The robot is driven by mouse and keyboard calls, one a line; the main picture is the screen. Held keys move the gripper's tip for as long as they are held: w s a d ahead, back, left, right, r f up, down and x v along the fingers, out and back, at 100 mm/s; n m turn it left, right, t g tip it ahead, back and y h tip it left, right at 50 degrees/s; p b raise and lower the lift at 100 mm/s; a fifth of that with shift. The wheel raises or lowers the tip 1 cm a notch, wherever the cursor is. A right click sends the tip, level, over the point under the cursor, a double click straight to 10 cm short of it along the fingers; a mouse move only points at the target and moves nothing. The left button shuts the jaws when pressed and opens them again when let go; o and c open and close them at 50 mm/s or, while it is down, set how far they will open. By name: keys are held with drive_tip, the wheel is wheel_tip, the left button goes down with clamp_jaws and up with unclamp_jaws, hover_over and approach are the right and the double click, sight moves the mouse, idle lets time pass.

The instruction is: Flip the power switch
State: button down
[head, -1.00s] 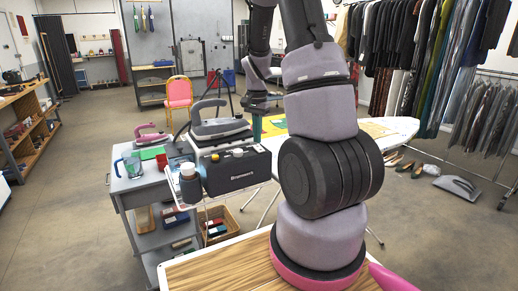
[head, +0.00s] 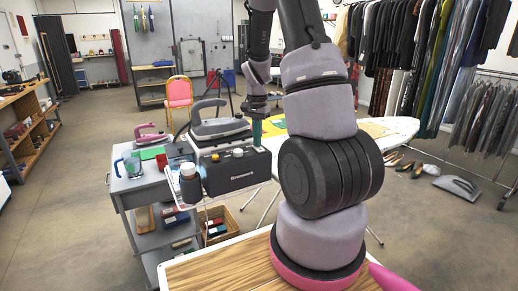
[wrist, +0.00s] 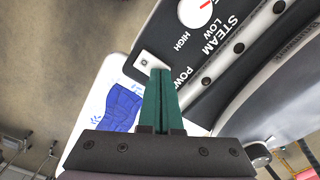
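The steam iron station (head: 236,170) is a dark box with a grey iron (head: 217,125) on top, at the corner of the ironing board. In the wrist view its black panel (wrist: 222,62) reads STEAM, LOW, HIGH and part of POWER. The power switch (wrist: 145,61) is a small piece on a pale square plate beside the POWER lettering. My gripper (wrist: 159,72) has green fingers side by side with only a thin seam between them, holding nothing. Their tips overlap the plate's lower edge in view. I cannot tell whether they touch it. The head view shows my gripper (head: 257,132) just right of the iron.
A white and red dial (wrist: 196,10) sits on the panel near the switch. A grey cart (head: 150,185) with a pink iron (head: 152,133) stands left. The ironing board (head: 395,129) extends right.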

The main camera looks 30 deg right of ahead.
drive_tip(key=shift+r, duration=3.4)
drive_tip(key=s+a+r+n+t+y, duration=0.15)
drive_tip(key=s+a+r, duration=0.25)
drive_tip(key=r, duration=0.4)
drive_tip(key=s+a+r+n+t, duration=0.25)
drive_tip(key=s+a+r, duration=0.2)
drive_tip(key=r, duration=0.25)
drive_tip(key=s+a+r+n+t, duration=0.1)
drive_tip(key=s+a+r, duration=0.1)
drive_tip(key=s, duration=0.3)
drive_tip(key=s+a+r+n+t, duration=0.2)
drive_tip(key=s+a+r, duration=0.1)
drive_tip(key=s, duration=0.3)
drive_tip(key=shift+r, duration=0.25)
